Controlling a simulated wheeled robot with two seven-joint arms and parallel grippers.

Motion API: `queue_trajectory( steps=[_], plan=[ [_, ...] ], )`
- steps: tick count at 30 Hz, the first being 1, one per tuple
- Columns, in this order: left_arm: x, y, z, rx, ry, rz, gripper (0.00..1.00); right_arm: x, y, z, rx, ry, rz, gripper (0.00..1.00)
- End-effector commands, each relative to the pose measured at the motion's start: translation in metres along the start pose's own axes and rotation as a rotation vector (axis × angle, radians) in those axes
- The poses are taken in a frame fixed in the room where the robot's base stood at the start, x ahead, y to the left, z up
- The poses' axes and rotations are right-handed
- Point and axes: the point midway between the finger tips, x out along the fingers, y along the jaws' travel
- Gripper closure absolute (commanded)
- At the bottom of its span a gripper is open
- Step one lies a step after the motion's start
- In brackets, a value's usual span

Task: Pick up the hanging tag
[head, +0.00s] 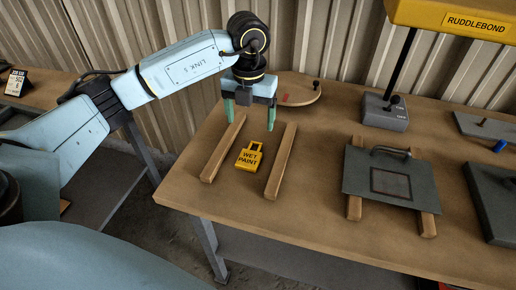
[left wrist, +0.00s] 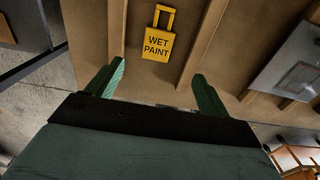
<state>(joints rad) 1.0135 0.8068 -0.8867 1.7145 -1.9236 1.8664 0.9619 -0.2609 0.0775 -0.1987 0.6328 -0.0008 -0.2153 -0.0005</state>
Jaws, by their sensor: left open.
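The hanging tag is a yellow "WET PAINT" tag (head: 250,157) with a loop at its top. It lies on the table between two wooden strips, and it also shows in the left wrist view (left wrist: 158,40). My left gripper (head: 250,119) is open and empty, with its green fingers pointing down above the table, behind the tag in the head view. In the left wrist view its fingertips (left wrist: 158,72) are apart, and the tag appears beyond them, between their lines. My right gripper is in neither view.
Wooden strips flank the tag on the left (head: 222,150) and right (head: 281,162). A grey plate with a handle (head: 372,192) rests on two more strips to the right. A round board (head: 300,88) and a grey switch box (head: 384,112) stand farther back on the table (head: 320,235).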

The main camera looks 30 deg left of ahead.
Motion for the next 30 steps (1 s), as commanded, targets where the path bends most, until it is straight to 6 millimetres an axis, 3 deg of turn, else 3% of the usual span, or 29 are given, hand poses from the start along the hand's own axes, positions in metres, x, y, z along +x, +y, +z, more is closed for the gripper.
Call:
queue_trajectory(
  steps=[6,9,13,21,27,30],
  plan=[
    [0.044,0.000,-0.001,0.001,0.006,0.001,0.20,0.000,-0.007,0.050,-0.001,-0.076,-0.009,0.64],
    [0.060,0.000,-0.001,0.001,0.005,-0.001,0.20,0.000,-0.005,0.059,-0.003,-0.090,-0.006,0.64],
    [0.073,0.000,-0.001,0.001,0.003,-0.001,0.20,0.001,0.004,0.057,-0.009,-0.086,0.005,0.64],
    [0.093,0.002,0.000,0.002,0.005,0.000,0.20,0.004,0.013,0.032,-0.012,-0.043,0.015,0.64],
    [0.122,0.002,0.002,0.003,0.005,-0.002,0.20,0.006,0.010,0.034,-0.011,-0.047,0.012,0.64],
    [0.127,0.002,0.002,0.003,0.002,-0.003,0.20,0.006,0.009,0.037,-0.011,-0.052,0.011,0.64]
  ],
)
